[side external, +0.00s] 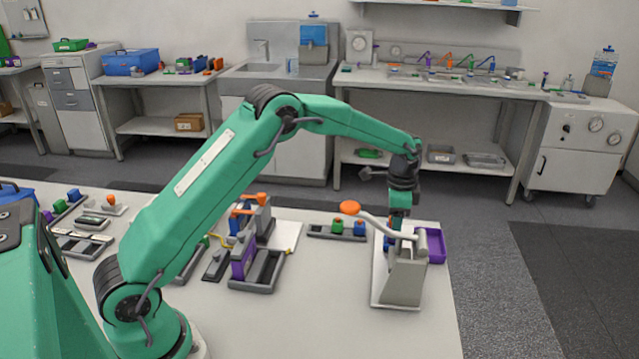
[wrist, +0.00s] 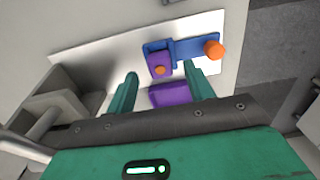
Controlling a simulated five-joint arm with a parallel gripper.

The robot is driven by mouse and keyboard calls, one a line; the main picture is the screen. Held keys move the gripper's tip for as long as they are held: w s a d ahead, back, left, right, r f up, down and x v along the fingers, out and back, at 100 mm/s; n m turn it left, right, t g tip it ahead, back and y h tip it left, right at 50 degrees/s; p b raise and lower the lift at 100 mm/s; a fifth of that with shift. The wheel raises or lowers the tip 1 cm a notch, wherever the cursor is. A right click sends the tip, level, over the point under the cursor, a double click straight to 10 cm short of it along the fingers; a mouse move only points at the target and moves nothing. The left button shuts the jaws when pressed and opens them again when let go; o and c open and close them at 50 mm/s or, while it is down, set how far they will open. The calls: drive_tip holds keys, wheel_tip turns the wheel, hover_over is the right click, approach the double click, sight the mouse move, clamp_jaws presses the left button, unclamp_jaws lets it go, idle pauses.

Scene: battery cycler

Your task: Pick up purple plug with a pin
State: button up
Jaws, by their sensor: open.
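In the wrist view a small purple plug (wrist: 157,59) with an orange pin-like tip sits in a blue holder (wrist: 190,50) on a pale plate. A second purple piece (wrist: 172,95) lies closer to me, between my fingers and partly hidden by my gripper body. My gripper (wrist: 163,84) is open, with one green finger on each side and the plug just beyond the fingertips. In the side view my gripper (side external: 392,238) points down behind a grey fixture, which hides part of it. The plug cannot be made out there.
The grey fixture (side external: 404,280) has a lever with an orange knob (side external: 350,207) and a purple open tray (side external: 437,246) beside it. A rack with a purple block (side external: 243,260) stands left. A small rack (side external: 322,231) holds green and blue pieces. The front table (side external: 340,320) is clear.

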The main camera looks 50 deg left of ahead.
drive_tip(key=shift+f, duration=1.35)
drive_tip(key=c, duration=1.1)
drive_tip(key=shift+r, duration=0.2)
wheel_tip(320, 180, up, 10)
drive_tip(key=shift+f, duration=0.15)
